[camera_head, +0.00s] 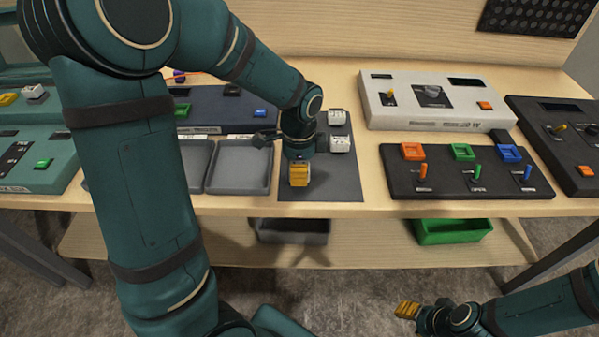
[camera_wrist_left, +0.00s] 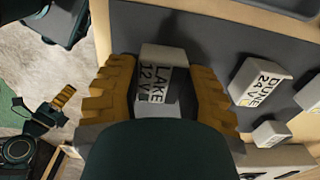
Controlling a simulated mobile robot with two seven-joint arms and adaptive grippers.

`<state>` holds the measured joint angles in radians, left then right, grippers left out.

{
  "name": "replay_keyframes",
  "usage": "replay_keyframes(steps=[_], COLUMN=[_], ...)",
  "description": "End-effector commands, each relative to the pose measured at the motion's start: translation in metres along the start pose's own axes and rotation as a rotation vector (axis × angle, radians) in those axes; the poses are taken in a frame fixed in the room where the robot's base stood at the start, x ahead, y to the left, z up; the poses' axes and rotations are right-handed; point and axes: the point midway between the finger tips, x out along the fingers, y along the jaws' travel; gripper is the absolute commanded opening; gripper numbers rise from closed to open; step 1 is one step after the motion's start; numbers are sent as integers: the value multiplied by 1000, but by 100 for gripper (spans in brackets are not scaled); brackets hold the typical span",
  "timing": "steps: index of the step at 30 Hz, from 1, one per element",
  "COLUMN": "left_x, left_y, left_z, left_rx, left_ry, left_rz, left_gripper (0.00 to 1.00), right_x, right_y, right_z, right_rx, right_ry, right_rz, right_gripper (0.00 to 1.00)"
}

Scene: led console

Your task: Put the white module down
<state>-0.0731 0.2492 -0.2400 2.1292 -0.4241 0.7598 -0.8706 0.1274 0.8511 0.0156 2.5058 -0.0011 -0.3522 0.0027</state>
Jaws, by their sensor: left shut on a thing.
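My left gripper (camera_head: 299,174) points down over the front part of the dark grey mat (camera_head: 340,184). In the left wrist view its two orange fingers are shut on a white module (camera_wrist_left: 162,62) labelled LAKE 12V. The head view hides this module behind the fingers. I cannot tell whether it touches the mat. Another white module (camera_head: 341,144), labelled DUNE 24V in the left wrist view (camera_wrist_left: 258,80), stands on the mat to the right. My right gripper (camera_head: 407,310) hangs low at the bottom right, away from the table; its opening is unclear.
Grey trays (camera_head: 240,180) lie left of the mat. A black switch console (camera_head: 465,185) and a white console (camera_head: 437,110) stand to the right. The mat's front strip near the table edge looks clear.

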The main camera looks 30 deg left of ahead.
Motion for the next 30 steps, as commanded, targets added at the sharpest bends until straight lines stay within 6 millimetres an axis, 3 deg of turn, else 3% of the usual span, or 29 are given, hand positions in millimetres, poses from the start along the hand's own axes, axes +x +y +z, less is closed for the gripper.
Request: replay_keyframes(steps=[14,15,16,26,30], left_x=[10,9,9,8,-2], left_y=[0,0,0,0,-1], left_z=[0,0,0,0,0], left_rx=[0,0,0,0,0], left_ry=[0,0,1,1,2], left_rz=[-1,-1,-1,-1,-3], left_gripper=[4,53,64,67,67], right_x=[4,4,3,3,-1], right_y=[2,1,1,1,0], right_z=[0,-1,0,-1,0], right_rx=[0,0,0,0,0], right_ry=[2,2,2,2,0], right_rz=[0,0,0,0,0], right_gripper=[47,47,47,47,47])
